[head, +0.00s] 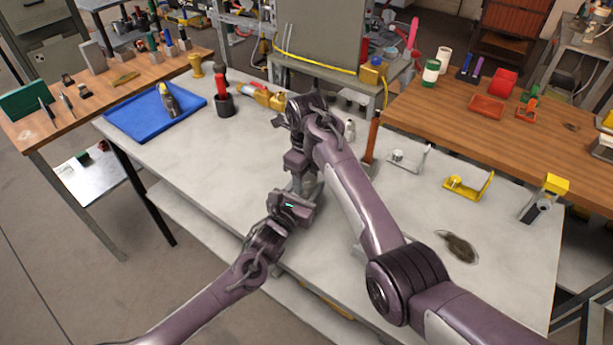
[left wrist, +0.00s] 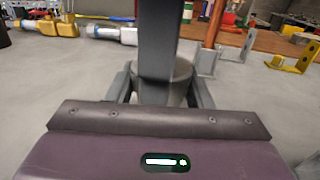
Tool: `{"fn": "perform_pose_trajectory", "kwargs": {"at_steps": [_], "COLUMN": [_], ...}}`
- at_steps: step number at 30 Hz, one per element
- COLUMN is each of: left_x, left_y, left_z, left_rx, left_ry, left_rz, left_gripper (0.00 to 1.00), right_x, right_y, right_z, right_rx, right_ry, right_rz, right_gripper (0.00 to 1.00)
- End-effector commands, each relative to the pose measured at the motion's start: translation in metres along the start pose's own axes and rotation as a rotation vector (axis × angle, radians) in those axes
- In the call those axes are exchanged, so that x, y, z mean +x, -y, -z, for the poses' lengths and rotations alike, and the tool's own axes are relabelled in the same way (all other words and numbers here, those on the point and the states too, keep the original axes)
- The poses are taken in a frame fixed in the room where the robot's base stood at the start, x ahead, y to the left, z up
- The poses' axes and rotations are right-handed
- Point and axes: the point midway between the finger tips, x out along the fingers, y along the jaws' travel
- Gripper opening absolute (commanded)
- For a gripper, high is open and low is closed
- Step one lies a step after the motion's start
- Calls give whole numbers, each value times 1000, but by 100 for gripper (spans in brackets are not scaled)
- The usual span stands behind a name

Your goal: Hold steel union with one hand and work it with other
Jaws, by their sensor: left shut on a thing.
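The steel union is a grey, round metal piece at the middle of the left wrist view (left wrist: 180,75). My left gripper (left wrist: 160,90) is shut on it from the near side, with one dark finger on each side. In the head view my left gripper (head: 307,185) is low over the grey workbench. My right gripper (head: 298,168) points down from above at the same spot. A dark upright part of it stands in front of the union in the left wrist view (left wrist: 158,45) and hides its middle. Its fingertips and their opening are hidden.
A copper pipe (head: 372,135), grey bracket (head: 408,163) and yellow bracket (head: 475,186) stand right. The front left is clear.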

Motion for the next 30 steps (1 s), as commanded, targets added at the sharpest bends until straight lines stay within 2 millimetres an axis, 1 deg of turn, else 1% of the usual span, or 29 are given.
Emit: {"fn": "perform_pose_trajectory", "kwargs": {"at_steps": [1,2,5,8,12,30], "left_x": [0,0,0,0,0,0], "left_y": [0,0,0,0,0,0], "left_z": [-1,-1,0,0,0,0], "left_rx": [0,0,0,0,0,0], "left_ry": [1,1,1,1,1,0], "left_rz": [0,0,0,1,0,-1], "left_gripper": [0,0,0,0,0,0], "right_x": [0,0,0,0,-1,-1], "right_y": [0,0,0,1,1,1], "right_z": [0,0,0,0,0,0], "right_rx": [1,1,-18,-127,-349,-329], "right_ry": [1,1,1,1,1,3], "right_rz": [1,1,1,1,2,3], "right_gripper": [25,21,21,21,22,21]}}
